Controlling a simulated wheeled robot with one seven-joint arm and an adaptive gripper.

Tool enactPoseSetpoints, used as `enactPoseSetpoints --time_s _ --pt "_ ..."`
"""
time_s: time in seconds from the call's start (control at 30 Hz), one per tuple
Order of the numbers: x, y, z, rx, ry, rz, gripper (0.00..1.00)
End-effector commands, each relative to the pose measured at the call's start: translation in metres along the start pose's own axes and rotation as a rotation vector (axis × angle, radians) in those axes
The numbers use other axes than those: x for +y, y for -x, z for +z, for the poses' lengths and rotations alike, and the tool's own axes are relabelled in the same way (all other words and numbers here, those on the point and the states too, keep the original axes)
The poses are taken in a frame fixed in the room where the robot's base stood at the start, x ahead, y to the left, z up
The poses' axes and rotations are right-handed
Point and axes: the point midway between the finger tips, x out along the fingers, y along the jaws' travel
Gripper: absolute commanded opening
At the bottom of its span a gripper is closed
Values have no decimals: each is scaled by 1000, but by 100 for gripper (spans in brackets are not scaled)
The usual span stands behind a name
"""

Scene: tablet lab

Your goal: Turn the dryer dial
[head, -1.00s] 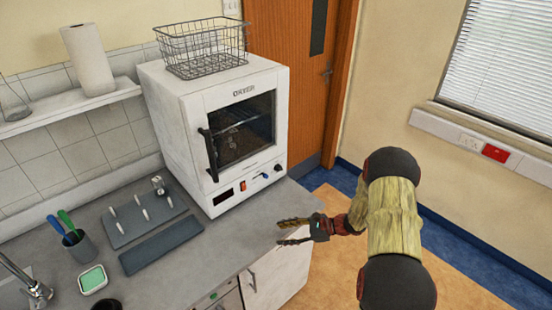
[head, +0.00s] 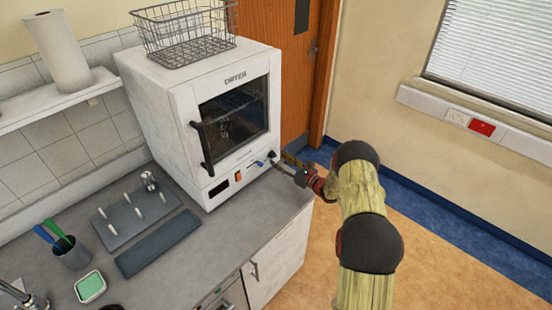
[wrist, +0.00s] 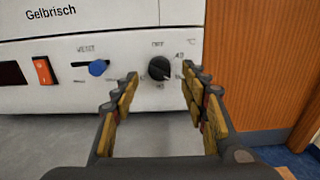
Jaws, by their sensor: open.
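The white dryer (head: 215,120) stands on the grey worktop with its front toward me. Its black dial (wrist: 159,68) sits at the right end of the lower front panel in the wrist view. My gripper (wrist: 160,88) is open in front of the panel. In the picture the dial lies between its two fingers, and they do not appear to touch it. In the head view my gripper (head: 282,163) is at the dryer's lower right front corner, and it partly hides that area.
Left of the dial are a blue vent knob (wrist: 98,68) and an orange switch (wrist: 43,71). A wire basket (head: 187,32) sits on top of the dryer. A wooden door (wrist: 260,60) is to the right. A grey tray (head: 135,212) holds several small white items.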

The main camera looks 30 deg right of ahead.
Motion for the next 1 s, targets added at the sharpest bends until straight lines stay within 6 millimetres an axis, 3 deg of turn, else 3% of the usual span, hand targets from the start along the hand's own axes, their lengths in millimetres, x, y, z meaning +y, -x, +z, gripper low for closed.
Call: enactPoseSetpoints --time_s 0.2,0.53,1.0 --pt "0 -23 0 0 0 1 44" --pt "0 -27 0 1 0 0 44" --pt "0 -27 0 1 0 0 18"
